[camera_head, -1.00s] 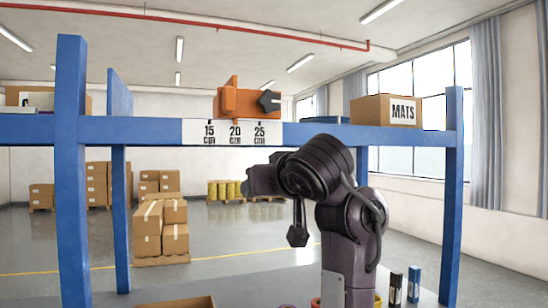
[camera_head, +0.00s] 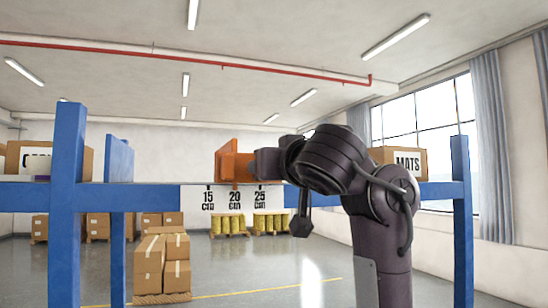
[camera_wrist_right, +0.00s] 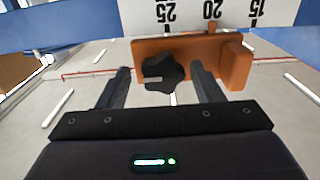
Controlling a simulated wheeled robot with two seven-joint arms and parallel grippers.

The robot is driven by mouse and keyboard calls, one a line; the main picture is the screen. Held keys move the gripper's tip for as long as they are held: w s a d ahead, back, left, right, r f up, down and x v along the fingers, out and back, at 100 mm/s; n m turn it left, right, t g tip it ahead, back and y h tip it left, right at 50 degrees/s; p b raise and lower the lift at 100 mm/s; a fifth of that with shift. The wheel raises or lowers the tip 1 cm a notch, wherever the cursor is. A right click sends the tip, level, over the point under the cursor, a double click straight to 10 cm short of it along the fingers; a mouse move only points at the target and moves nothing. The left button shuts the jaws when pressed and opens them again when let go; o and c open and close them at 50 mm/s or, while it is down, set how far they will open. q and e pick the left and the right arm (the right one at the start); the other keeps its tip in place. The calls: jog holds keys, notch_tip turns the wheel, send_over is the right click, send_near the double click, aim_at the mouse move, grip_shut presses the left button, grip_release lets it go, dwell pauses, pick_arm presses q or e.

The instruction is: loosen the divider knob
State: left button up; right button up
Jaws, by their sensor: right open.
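The orange divider (camera_head: 225,165) stands on the blue shelf beam above the scale strip (camera_head: 235,199), at about the 20 cm mark. Its black lobed knob (camera_wrist_right: 163,72) shows in the right wrist view, on the face of the orange divider (camera_wrist_right: 233,62). My right gripper (camera_head: 264,163) is at the divider's right side in the head view and hides the knob there. In the right wrist view my right gripper (camera_wrist_right: 161,68) is open, with one finger on each side of the knob. Gaps show between fingers and knob; contact cannot be told. My left gripper is not in view.
A MATS carton (camera_head: 405,157) sits on the shelf to the right, partly behind my right arm. Another carton (camera_head: 30,160) is on the shelf at left. Blue posts (camera_head: 67,215) (camera_head: 462,215) stand at both sides. Stacked cartons (camera_head: 162,262) are on the floor beyond.

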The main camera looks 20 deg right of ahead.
jog(key=shift+w+a, duration=0.15)
jog(key=c, duration=1)
jog(key=shift+n, duration=0.3)
jog(key=shift+w+n+b, duration=0.1)
jog(key=shift+n+b, duration=2.6)
jog(key=shift+n, duration=5.9)
